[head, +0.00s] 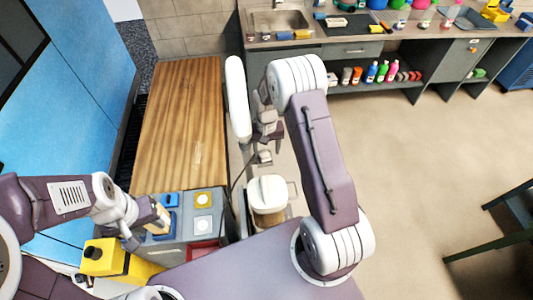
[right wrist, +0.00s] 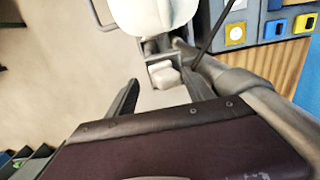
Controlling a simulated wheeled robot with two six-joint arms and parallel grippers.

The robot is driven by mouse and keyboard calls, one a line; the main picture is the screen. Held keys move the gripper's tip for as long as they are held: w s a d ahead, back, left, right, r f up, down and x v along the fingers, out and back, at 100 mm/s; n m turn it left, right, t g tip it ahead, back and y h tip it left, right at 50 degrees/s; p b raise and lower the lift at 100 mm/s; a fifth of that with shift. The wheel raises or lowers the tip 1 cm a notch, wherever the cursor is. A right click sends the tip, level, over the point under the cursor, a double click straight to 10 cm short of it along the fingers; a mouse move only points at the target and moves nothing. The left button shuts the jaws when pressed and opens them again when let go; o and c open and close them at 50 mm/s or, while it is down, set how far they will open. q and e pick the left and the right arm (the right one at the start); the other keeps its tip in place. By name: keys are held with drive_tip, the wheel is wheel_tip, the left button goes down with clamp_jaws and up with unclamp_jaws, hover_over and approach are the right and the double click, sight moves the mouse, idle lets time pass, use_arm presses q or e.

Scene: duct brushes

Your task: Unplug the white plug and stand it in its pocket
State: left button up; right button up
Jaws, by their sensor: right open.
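A small pale block (head: 264,157), which looks like the white plug, sits below my right gripper (head: 266,138). In the right wrist view the block (right wrist: 165,76) is beyond and between the fingertips of my right gripper (right wrist: 160,92), against grey metal parts. The fingers are apart with a gap between them; I cannot tell if one touches it.
A white-topped canister (head: 268,190) stands right of the panel; a dark cable runs close to the block in the right wrist view (right wrist: 208,40). A wooden top (head: 180,120) is bare. A yellow box (head: 103,258) is at lower left. Open floor (head: 430,150) lies right.

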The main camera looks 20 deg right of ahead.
wheel_tip(320, 180, up, 6)
drive_tip(key=shift+s+r+b, duration=0.15)
drive_tip(key=shift+b, duration=0.4)
drive_tip(key=shift+r, duration=0.4)
wheel_tip(320, 180, up, 5)
drive_tip(key=p, duration=0.4)
